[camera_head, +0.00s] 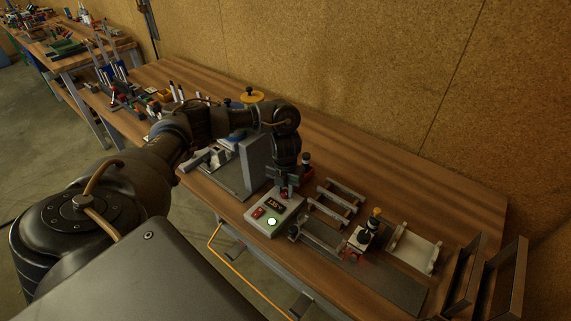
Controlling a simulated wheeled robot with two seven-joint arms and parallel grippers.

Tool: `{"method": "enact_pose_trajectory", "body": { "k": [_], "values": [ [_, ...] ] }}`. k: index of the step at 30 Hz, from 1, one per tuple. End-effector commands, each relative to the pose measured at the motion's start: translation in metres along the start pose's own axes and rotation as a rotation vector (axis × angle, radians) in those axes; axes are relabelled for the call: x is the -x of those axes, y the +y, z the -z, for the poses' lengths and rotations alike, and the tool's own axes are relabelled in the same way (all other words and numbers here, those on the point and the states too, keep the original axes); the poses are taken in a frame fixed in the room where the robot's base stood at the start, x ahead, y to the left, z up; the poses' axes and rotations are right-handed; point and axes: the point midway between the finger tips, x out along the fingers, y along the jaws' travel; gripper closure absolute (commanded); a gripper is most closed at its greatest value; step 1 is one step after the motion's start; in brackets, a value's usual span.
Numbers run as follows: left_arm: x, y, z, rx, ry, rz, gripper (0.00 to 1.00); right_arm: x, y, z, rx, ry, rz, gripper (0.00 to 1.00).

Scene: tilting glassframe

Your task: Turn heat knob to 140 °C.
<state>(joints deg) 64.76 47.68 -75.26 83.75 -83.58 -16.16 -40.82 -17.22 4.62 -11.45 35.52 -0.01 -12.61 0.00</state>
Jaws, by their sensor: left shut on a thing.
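The control box (263,223) is a pale unit on the front part of the wooden table. It has a small lit display (273,204), a red switch (257,213) and a glowing green button (271,222). The display digits look like they begin with 13 but are too small to read surely. My left gripper (287,192) points down at the back right of the box, shut on the heat knob, which is mostly hidden by the fingers; a bit of red shows there. My right gripper is not in view.
A grey upright machine block (254,160) stands just left of the gripper. Metal rails (333,201), a fixture with a yellow-topped knob (375,213) and dark frames (498,280) stand to the right. The table's back right is clear, before a cork wall.

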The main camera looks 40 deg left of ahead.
Motion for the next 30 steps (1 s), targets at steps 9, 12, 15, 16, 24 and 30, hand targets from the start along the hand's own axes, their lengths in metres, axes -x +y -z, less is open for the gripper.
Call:
{"method": "enact_pose_trajectory", "body": {
  "k": [9,12,15,16,24,30],
  "values": [
    [-0.0029,-0.0005,0.0035,-0.021,0.01,-0.001,0.97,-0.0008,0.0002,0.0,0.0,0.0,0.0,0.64],
    [-0.003,-0.0005,0.0035,-0.02,0.01,-0.001,0.97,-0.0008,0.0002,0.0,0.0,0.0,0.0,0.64],
    [-0.0031,-0.0004,0.0036,-0.02,0.011,-0.001,0.73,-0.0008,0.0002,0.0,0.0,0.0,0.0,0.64],
    [-0.0031,-0.0004,0.0037,-0.02,0.011,-0.001,0.69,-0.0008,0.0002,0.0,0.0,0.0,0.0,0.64],
    [-0.0014,-0.0002,0.0016,-0.016,0.005,-0.001,0.52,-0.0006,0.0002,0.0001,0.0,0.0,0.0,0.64],
    [0.0037,-0.0005,0.0002,-0.016,0.002,0.0,0.52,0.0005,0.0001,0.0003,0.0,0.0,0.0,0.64]
  ]
}}
